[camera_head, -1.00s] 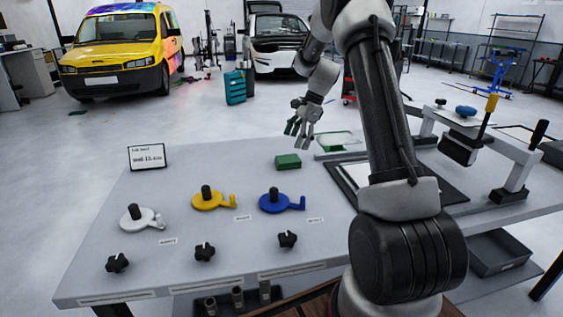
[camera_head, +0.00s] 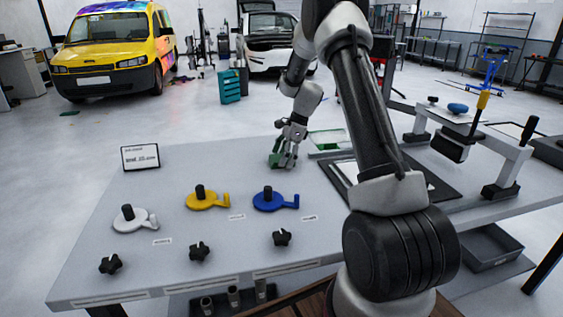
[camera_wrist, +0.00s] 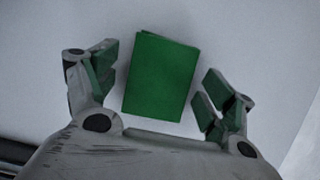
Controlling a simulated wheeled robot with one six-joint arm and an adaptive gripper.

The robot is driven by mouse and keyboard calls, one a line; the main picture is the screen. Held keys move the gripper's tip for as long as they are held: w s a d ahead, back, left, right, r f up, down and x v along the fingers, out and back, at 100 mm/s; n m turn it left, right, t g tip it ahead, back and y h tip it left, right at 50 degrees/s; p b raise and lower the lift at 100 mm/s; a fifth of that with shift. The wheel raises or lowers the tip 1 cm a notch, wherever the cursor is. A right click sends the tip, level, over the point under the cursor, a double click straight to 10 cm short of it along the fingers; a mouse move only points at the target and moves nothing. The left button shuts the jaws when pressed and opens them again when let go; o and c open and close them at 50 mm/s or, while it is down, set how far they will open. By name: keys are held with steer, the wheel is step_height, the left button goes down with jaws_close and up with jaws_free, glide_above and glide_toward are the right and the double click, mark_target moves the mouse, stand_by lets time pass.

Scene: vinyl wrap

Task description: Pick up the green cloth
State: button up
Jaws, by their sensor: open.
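The green cloth (camera_wrist: 160,78) is a folded rectangular block lying on the grey table. In the wrist view it sits between the two fingers of my gripper (camera_wrist: 156,88), with a gap to each finger. My gripper is open, with green pads on its fingers. In the head view my gripper (camera_head: 284,163) is low over the table at the cloth, and it hides most of the cloth (camera_head: 275,154).
On the table (camera_head: 110,245) are white (camera_head: 133,221), yellow (camera_head: 205,199) and blue (camera_head: 272,201) handled pieces, with several black knobs in front. A sign (camera_head: 140,157) stands at the back left. A green-rimmed tray (camera_head: 328,138) and a dark framed board (camera_head: 440,190) lie right of the cloth.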

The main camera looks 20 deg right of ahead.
steer(key=c, duration=1)
step_height(320, 180, up, 10)
steer(key=shift+r, duration=0.1)
